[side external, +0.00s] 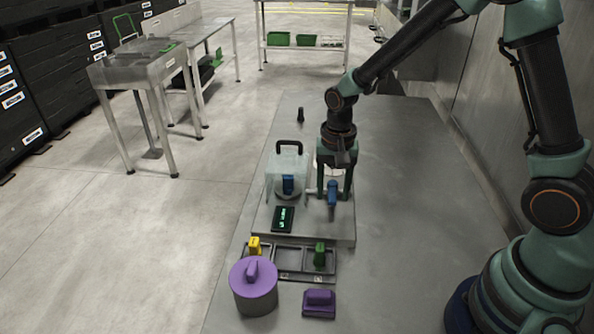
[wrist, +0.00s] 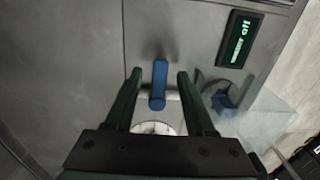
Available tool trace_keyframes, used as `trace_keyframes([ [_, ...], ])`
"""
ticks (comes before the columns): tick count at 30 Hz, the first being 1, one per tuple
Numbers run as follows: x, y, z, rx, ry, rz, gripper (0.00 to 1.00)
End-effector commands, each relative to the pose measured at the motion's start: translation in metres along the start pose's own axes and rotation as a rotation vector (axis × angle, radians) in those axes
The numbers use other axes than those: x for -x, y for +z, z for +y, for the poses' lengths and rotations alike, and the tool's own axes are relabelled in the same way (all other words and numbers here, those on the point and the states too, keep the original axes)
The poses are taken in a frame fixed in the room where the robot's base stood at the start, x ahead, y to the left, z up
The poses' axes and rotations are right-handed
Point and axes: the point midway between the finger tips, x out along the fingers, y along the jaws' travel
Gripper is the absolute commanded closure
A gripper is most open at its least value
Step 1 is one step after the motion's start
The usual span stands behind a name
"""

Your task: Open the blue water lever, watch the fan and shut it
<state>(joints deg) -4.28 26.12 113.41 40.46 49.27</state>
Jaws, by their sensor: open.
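My gripper (side external: 335,190) points down with its fingers open on either side of the blue water lever (side external: 332,199). In the wrist view the lever (wrist: 159,84) stands between the two fingertips (wrist: 159,75), with a gap visible on each side. The blue fan (side external: 288,184) sits under a clear cover (side external: 272,178) with a black handle, left of the lever. In the wrist view the fan (wrist: 224,99) is to the right. A small black display (side external: 283,219) shows green text; in the wrist view the display (wrist: 240,38) ends in "off".
In front of the panel (side external: 262,232) lies a dark tray (side external: 291,278) with a yellow piece (side external: 254,246) and a green piece (side external: 320,254). A purple-lidded round pot (side external: 254,290) and a purple block (side external: 319,302) stand nearer. A round white dial (wrist: 153,128) is partly hidden. Table right is clear.

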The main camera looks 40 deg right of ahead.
Motion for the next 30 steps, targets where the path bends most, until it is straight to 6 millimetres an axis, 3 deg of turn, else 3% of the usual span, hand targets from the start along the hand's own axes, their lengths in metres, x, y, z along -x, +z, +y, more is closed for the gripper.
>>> trace_keyframes([
  [8,-0.0014,0.0001,0.0001,0.0,0.0,0.0,0.45],
  [12,-0.0013,0.0001,0.0001,0.0,0.0,0.0,0.99],
  [23,-0.0009,-0.0001,0.0013,0.027,0.0,0.0,1.0],
  [30,-0.001,-0.0008,0.0072,0.146,0.0,0.0,1.0],
])
